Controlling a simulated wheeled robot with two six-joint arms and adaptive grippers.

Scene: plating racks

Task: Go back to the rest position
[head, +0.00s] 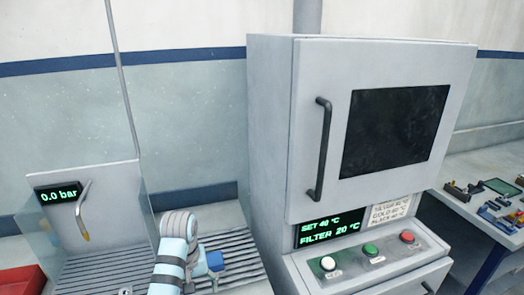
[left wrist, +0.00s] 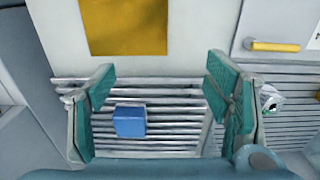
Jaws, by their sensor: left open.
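My left arm reaches in from the bottom of the head view over a slatted metal rack (head: 240,243); its gripper cannot be made out clearly there. In the left wrist view my left gripper (left wrist: 158,82) is open, with its two green-padded fingers wide apart and nothing held. A small blue block (left wrist: 130,122) shows between the fingers, against the slats (left wrist: 180,112). I cannot tell its exact distance from the fingers. In the head view a blue piece (head: 216,260) shows just right of the arm. My right gripper is in neither view.
A large grey cabinet (head: 270,130) with a black handle (head: 320,150) stands right of the arm, door shut. Its buttons (head: 370,250) are below. Left are a 0.0 bar display (head: 59,194), a clear side panel (head: 45,235) and a red bin (head: 22,280). A cluttered table (head: 455,205) is far right.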

